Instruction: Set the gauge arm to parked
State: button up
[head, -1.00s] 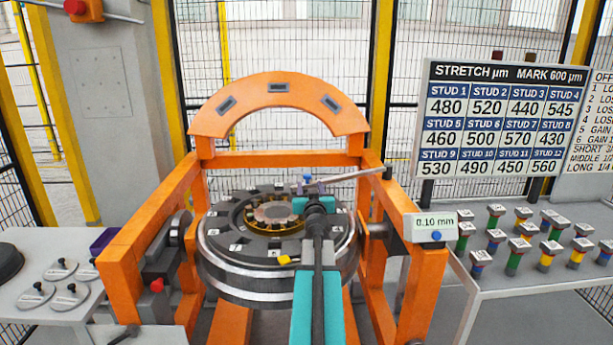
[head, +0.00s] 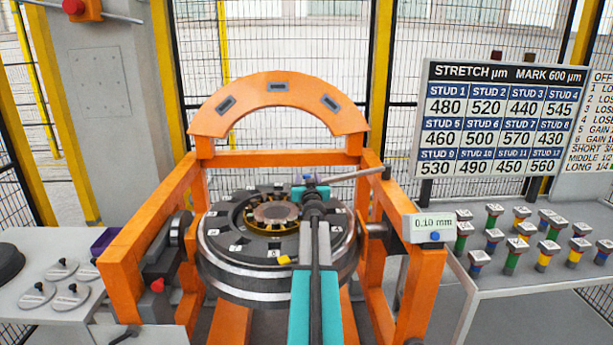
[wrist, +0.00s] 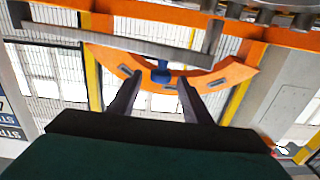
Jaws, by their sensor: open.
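The gauge arm (head: 352,175) is a thin grey bar reaching left from a pivot on the right orange post, over the far side of the round wheelset (head: 240,272). A blue knob (head: 309,180) is at its left end. In the wrist view the bar (wrist: 120,45) crosses the top, and the blue knob (wrist: 162,72) shows between the fingertips. My gripper (head: 312,187) is at the knob end of the bar, over the wheelset. In the wrist view my gripper (wrist: 160,80) has its two fingers apart, one each side of the knob. Contact cannot be told.
An orange gantry frame (head: 150,215) with an arch (head: 279,90) surrounds the wheelset. A readout (head: 433,227) showing 0.10 mm is on the right post. A right table (head: 540,272) holds several coloured studs; a left table (head: 30,320) holds several grey discs. Mesh fencing stands behind.

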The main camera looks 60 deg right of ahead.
jog(key=shift+x, duration=1.3)
grip_shut()
